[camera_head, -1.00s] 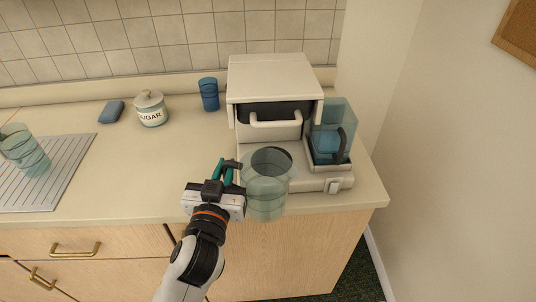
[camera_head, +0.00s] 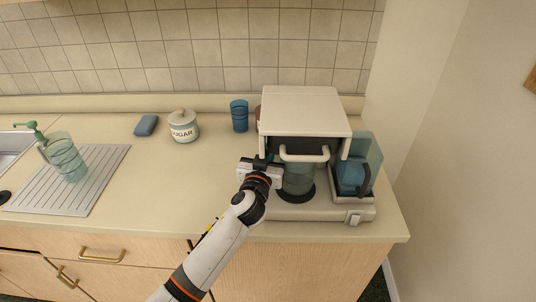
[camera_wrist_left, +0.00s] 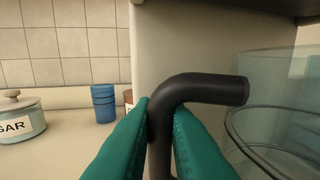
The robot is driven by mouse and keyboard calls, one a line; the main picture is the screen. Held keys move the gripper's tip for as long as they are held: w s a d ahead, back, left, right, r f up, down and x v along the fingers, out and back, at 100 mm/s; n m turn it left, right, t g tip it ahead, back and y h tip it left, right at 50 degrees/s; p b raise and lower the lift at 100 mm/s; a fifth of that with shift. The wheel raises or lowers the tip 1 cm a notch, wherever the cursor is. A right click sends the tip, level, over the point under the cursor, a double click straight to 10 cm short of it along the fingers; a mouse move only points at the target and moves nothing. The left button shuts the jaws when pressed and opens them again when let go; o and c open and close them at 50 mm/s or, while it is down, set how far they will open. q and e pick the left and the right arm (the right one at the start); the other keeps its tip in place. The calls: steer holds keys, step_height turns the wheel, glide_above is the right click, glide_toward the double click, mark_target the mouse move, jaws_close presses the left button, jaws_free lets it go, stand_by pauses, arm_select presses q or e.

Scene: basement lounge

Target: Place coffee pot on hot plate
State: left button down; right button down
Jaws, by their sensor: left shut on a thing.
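The clear glass coffee pot (camera_head: 298,182) is in the bay of the cream coffee maker (camera_head: 304,104), under its overhanging top. It is upright, over the dark round hot plate (camera_head: 308,197); I cannot tell whether its base touches the plate. My left gripper (camera_head: 266,162) is at the pot's left side. In the left wrist view its teal fingers (camera_wrist_left: 160,125) are shut on the black pot handle (camera_wrist_left: 205,88), and the pot's glass wall (camera_wrist_left: 275,110) is at the right. My right gripper is not in view.
A blue-tinted container with a dark handle (camera_head: 356,176) stands at the machine's right side. A blue cup (camera_head: 239,116), a sugar jar (camera_head: 183,126) and a blue sponge (camera_head: 146,125) are behind left. A glass vessel (camera_head: 66,158) stands on the drainboard (camera_head: 98,180). The counter between is clear.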

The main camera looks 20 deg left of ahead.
arm_select(q)
steer(key=shift+f, duration=0.85)
steer(key=c, duration=1.5)
jaws_free()
steer(key=shift+o, duration=0.2)
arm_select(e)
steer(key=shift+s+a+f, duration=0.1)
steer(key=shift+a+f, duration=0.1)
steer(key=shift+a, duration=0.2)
arm_select(q)
steer(key=shift+r, duration=0.1)
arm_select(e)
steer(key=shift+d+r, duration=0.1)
